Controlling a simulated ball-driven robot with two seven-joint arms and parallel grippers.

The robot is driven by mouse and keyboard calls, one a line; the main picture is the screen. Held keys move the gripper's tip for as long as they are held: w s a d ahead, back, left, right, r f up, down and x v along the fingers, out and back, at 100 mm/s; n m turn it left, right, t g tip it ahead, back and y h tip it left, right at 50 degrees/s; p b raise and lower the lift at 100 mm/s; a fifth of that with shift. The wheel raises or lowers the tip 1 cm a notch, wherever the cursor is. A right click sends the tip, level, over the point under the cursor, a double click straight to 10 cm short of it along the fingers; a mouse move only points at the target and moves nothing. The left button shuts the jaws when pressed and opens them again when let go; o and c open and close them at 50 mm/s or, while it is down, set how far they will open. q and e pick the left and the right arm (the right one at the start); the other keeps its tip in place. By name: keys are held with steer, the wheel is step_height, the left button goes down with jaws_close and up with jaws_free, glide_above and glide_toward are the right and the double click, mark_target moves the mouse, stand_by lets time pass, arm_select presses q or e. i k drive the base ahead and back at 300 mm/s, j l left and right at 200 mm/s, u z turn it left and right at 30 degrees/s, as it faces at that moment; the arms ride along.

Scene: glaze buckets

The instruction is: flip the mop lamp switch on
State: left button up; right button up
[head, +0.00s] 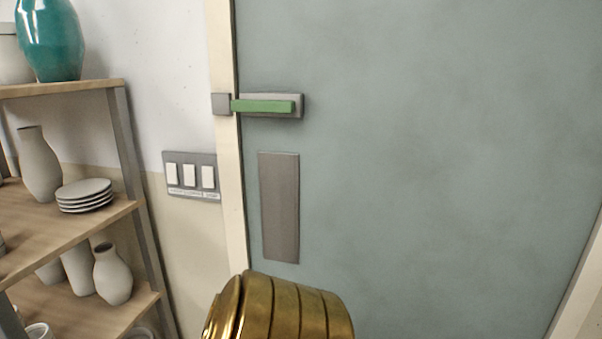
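A grey switch plate (191,176) is on the wall just left of the door frame. It carries a left white switch (172,174), a middle switch (190,175) and a right switch (208,176) in a row. A white label strip runs under the switches; its print is too small to read, so I cannot tell which is the mop lamp switch. I cannot tell whether any switch is on or off. Neither of my grippers is in view.
A grey-green door (430,150) has a green bolt (265,106) and a grey plate (279,207). A wooden shelf (118,209) with vases and stacked plates (84,194) stands left of the switches. A gold ribbed rounded object (285,308) rises at the bottom.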

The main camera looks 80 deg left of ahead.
mark_target(208, 178)
steer(key=u, duration=3.3)
